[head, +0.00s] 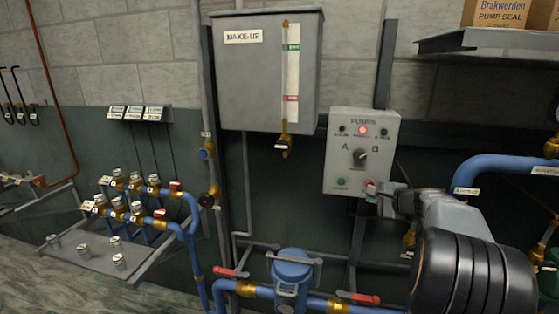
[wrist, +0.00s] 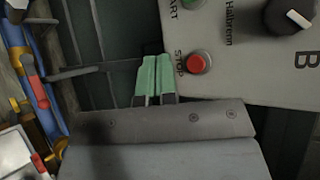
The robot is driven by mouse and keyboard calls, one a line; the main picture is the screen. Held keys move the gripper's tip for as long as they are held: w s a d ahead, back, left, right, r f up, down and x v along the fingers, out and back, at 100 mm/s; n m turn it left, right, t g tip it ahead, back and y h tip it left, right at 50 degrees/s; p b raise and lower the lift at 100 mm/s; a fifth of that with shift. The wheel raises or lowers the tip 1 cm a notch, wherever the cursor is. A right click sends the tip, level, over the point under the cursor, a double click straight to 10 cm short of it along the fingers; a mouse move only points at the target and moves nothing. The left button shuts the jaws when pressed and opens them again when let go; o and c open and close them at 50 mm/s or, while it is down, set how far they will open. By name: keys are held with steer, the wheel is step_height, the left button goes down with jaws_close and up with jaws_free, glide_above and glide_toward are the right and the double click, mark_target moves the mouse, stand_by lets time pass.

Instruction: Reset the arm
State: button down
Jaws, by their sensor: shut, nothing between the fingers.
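My gripper (head: 374,192) reaches in from the right in the head view, its tips at the lower right of the grey pump panel (head: 333,165). In the wrist view its two pale green fingertips (wrist: 154,76) are together with nothing between them. They appear next to the panel's lower edge, beside the red STOP button (wrist: 197,63). I cannot tell whether they touch the panel. The panel also has a green button (head: 341,182), a lit red lamp (head: 362,130) and a black selector knob (head: 359,155) between A and B.
A grey MAKE-UP tank (head: 255,85) hangs left of the panel. Below are blue pipes (head: 260,291) with red-handled valves and a blue strainer body (head: 292,268). A shelf (head: 480,40) with boxes is at upper right. A valve manifold (head: 125,200) stands at left.

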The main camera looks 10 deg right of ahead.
steer(key=s+a+f+n+g, duration=0.3)
steer(key=s+f, duration=0.1)
steer(key=f, duration=0.3)
steer(key=s+a+n+g+h, duration=0.1)
steer(key=s+a+n+g, duration=0.2)
steer(key=s+a+n, duration=0.5)
steer(key=s+a+f+n+g+h+p, duration=0.1)
steer(key=s+a+n+g+h, duration=0.1)
steer(key=s+a+n, duration=0.6)
steer(key=s+a+g, duration=0.1)
steer(key=s+a, duration=0.2)
steer(key=a, duration=0.4)
steer(key=shift+s+f, duration=0.15)
steer(key=shift+f, duration=0.15)
